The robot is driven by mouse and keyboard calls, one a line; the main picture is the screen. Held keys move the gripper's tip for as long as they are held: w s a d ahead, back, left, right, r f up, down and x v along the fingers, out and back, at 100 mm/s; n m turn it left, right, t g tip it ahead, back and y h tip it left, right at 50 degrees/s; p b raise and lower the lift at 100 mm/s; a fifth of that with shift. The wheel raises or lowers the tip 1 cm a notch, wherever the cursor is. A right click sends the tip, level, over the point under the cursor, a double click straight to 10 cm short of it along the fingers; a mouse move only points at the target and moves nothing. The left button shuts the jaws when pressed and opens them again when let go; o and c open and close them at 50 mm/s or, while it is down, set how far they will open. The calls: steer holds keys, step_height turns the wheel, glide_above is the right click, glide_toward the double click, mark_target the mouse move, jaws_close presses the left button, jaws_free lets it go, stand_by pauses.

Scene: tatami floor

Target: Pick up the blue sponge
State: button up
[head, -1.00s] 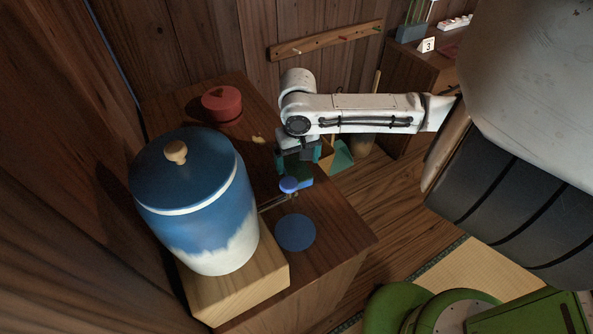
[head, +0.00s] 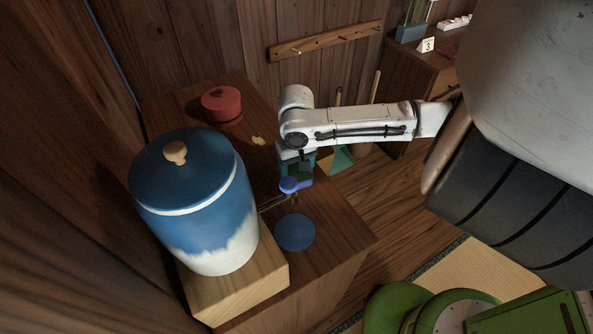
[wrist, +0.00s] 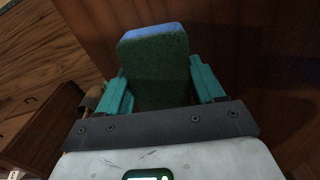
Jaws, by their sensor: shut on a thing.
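The blue sponge (wrist: 155,65) is a block with a blue end and a dark green broad face. In the wrist view it sits between the two teal fingers of my gripper (wrist: 160,85), which is shut on it. In the head view the sponge (head: 305,182) shows as a small blue and green patch below my gripper (head: 297,165), over the wooden cabinet top.
A large blue and white lidded jar (head: 195,205) with a tap stands on a pale wood block (head: 240,290), close left of my gripper. A blue disc (head: 295,232) and a red lidded pot (head: 221,103) are on the cabinet. A peg rail (head: 325,40) is on the wall.

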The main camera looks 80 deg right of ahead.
steer(key=shift+c, duration=1.1)
steer(key=shift+r, duration=0.1)
steer(key=shift+r, duration=0.55)
steer(key=s+d+r+b, duration=0.1)
steer(key=s+d+r, duration=0.5)
steer(key=s+r, duration=0.5)
steer(key=shift+s+d+r, duration=0.35)
steer(key=shift+s+r, duration=0.05)
steer(key=shift+s, duration=0.3)
